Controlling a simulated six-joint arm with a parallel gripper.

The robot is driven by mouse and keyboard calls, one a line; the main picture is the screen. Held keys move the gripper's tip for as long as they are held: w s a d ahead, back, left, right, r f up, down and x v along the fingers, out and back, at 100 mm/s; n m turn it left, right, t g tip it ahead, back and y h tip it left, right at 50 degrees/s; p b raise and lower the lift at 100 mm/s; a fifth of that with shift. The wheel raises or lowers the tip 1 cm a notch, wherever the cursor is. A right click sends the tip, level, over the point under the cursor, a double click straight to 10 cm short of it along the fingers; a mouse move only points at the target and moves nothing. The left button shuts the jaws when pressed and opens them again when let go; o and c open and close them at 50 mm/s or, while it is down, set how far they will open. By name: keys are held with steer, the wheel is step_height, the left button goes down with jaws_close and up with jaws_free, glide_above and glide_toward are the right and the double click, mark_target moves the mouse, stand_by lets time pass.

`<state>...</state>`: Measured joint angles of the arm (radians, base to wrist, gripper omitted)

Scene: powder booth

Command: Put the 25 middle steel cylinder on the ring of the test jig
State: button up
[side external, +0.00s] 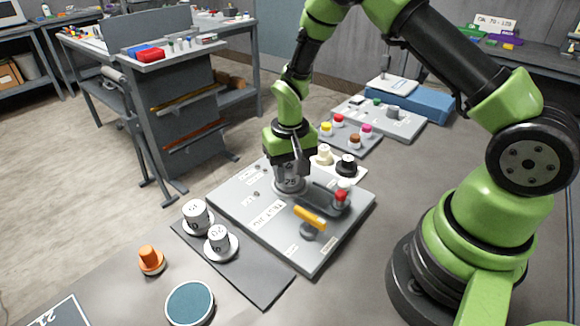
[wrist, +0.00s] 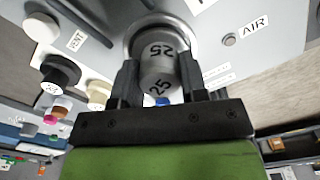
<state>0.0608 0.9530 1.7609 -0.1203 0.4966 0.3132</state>
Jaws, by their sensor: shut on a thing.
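The steel cylinder marked 25 (wrist: 160,68) is between the two fingers of my gripper (wrist: 160,88), which is shut on it. In the side view the cylinder (side external: 290,182) is upright below my gripper (side external: 291,165), over the test jig (side external: 250,215). A round metal ring (wrist: 133,38) shows around the cylinder's far end in the wrist view. The cylinder is at the ring, but I cannot tell whether it rests fully on it. The fingers partly hide the cylinder's sides.
Two labelled cylinders (side external: 196,214) (side external: 219,238) stand on a grey mat (side external: 262,284) left of the jig. The jig carries a yellow lever (side external: 310,217), a red knob (side external: 341,195) and a black knob (side external: 347,166) close to my gripper. An orange knob (side external: 150,257) stands further left.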

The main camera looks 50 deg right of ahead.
steer(key=shift+f, duration=0.15)
stand_by(0.5)
steer(key=o, duration=1.2)
steer(key=shift+c, duration=0.2)
steer(key=o, duration=0.5)
steer(key=shift+c, duration=0.2)
steer(key=shift+r, duration=4)
